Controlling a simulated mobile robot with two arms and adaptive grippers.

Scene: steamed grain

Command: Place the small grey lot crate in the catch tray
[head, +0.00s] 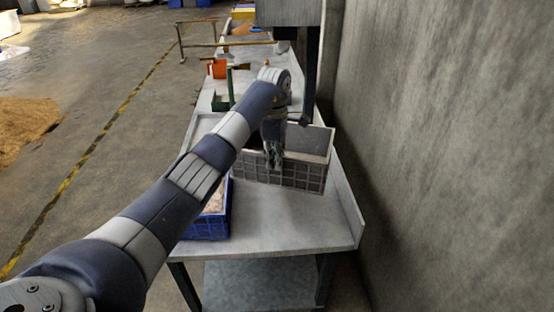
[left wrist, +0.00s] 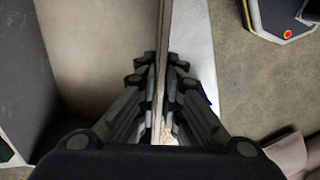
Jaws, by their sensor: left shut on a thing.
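The grey crate (head: 300,174), with ribbed sides, is on or just above the metal table, right of a blue crate; I cannot tell whether its base touches. My left gripper (head: 273,163) comes down over its near wall and is shut on that wall. In the left wrist view the fingers (left wrist: 160,75) pinch a thin upright wall (left wrist: 164,28), with the crate's pale inside (left wrist: 100,50) to the left. A pale low-rimmed tray (head: 203,126) shows behind my arm, possibly the catch tray; my arm and the crate hide much of it. My right gripper is out of view.
A blue crate (head: 210,226) with pale contents stands at the table's left edge. The near table top (head: 290,225) is clear. A concrete wall (head: 440,150) runs along the right. A metal housing (head: 289,12) overhangs behind. An orange bin (head: 217,69) stands farther back.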

